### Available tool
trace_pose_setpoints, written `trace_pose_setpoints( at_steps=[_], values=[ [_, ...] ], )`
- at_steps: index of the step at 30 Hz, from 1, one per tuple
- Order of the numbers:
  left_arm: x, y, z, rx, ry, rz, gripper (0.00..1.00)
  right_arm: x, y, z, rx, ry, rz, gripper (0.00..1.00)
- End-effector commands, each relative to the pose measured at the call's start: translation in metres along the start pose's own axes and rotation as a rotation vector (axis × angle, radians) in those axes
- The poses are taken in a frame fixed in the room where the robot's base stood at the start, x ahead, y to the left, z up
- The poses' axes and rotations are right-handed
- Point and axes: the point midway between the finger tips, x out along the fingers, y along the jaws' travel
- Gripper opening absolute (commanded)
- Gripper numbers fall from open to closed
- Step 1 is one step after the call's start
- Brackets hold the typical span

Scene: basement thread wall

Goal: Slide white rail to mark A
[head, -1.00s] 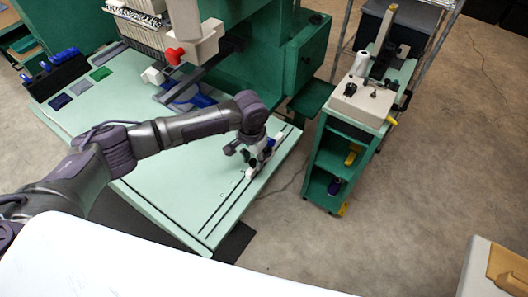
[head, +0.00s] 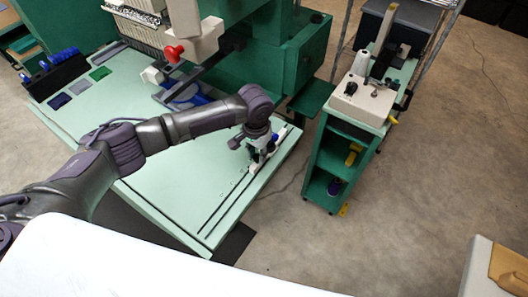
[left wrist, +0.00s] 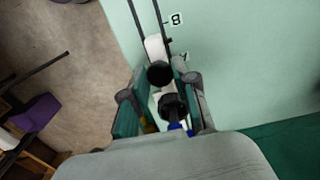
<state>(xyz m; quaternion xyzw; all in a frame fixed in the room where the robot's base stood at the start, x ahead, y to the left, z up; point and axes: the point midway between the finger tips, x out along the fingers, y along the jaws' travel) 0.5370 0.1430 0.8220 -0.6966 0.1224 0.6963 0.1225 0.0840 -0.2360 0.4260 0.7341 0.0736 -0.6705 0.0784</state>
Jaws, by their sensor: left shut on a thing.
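The white rail (head: 253,168) sits on the dark slotted track along the right edge of the pale green table. In the left wrist view the rail (left wrist: 154,46) shows a rounded white end and black knobs (left wrist: 160,73). My left gripper (head: 261,150) is down at the rail and shut on it; in the left wrist view its fingers (left wrist: 158,92) stand on either side of the rail, hiding part of it. A mark B (left wrist: 175,19) is printed beside the track. A second mark (left wrist: 184,56), partly hidden by a finger, lies nearer the gripper. My right gripper is out of view.
The sewing machine head with a red knob (head: 174,53) stands over the back of the table. A green cart (head: 325,160) is to the right, across a floor gap. The track (head: 222,213) is bare toward the near corner.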

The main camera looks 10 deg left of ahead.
Motion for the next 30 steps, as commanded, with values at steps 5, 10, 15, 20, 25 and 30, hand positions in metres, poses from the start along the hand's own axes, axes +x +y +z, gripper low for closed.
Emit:
trace_pose_setpoints(
  at_steps=[5,10,15,20,25,30],
  values=[
    [0.000,0.000,-0.006,0.000,0.002,0.000,0.00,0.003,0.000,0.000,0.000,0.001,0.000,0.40],
    [0.000,0.000,-0.011,0.000,0.001,0.000,0.00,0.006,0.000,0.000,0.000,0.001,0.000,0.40],
    [0.001,0.000,-0.016,0.000,0.001,-0.001,0.00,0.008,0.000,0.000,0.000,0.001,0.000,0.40],
    [0.000,-0.001,-0.021,-0.001,0.001,-0.001,0.00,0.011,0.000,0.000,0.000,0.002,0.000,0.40],
    [0.000,0.000,-0.026,-0.001,0.002,0.000,0.00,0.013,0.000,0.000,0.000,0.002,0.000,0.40],
    [0.000,0.000,-0.030,-0.001,0.001,0.000,0.00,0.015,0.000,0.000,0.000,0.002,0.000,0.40]
  ],
)
